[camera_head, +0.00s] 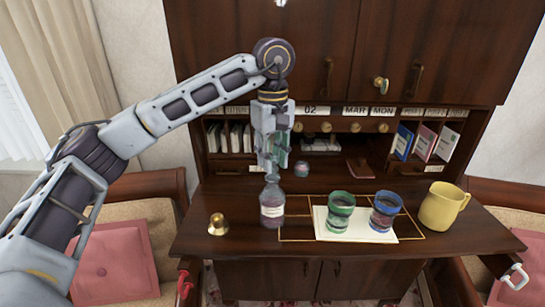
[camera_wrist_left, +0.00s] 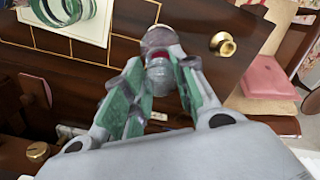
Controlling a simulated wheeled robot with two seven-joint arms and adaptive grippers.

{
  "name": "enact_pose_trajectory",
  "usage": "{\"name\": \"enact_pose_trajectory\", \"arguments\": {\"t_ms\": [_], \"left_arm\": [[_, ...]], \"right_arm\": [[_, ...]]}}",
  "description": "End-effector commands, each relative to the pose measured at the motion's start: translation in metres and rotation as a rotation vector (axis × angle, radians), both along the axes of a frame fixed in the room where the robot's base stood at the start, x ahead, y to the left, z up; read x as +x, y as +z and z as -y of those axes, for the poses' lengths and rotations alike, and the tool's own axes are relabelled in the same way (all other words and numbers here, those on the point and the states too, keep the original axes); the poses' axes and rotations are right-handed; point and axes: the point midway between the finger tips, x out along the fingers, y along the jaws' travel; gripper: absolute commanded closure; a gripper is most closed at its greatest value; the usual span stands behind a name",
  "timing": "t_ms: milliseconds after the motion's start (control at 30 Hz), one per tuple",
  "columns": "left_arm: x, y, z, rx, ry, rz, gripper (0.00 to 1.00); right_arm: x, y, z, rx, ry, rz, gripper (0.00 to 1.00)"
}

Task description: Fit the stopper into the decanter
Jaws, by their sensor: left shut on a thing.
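The decanter (camera_head: 272,212), a clear grey bottle with a pale label, stands upright on the desk. In the left wrist view its glass (camera_wrist_left: 158,38) shows just beyond my fingertips. My left gripper (camera_head: 270,168) points down directly above the decanter's neck. In the left wrist view my left gripper (camera_wrist_left: 160,88) is shut on a small grey glassy piece, which looks like the stopper (camera_wrist_left: 159,78). The fingers mostly hide it in the head view. I cannot tell whether it touches or enters the neck. My right gripper is not in view.
A brass bell-like object (camera_head: 218,224) stands left of the decanter. To its right are a green glass (camera_head: 341,212) and a blue glass (camera_head: 385,212) on a pale sheet (camera_head: 352,236), then a yellow jug (camera_head: 442,206). A small jar (camera_head: 302,169) stands behind. The desk front is clear.

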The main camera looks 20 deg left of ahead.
Motion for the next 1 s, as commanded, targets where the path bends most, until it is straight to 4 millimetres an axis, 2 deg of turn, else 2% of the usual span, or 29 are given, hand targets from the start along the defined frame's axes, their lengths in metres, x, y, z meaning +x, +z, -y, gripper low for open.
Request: {"name": "enact_pose_trajectory", "arguments": {"t_ms": [467,767,1000], "left_arm": [[0.000,-0.008,0.000,0.000,0.000,0.000,0.90],[0.000,-0.012,0.000,0.000,0.000,0.000,0.90],[0.000,-0.016,0.000,0.000,0.000,0.000,0.90]], "right_arm": [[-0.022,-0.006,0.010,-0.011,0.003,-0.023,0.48],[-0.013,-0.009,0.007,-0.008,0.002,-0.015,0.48],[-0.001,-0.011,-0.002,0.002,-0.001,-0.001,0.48]]}}
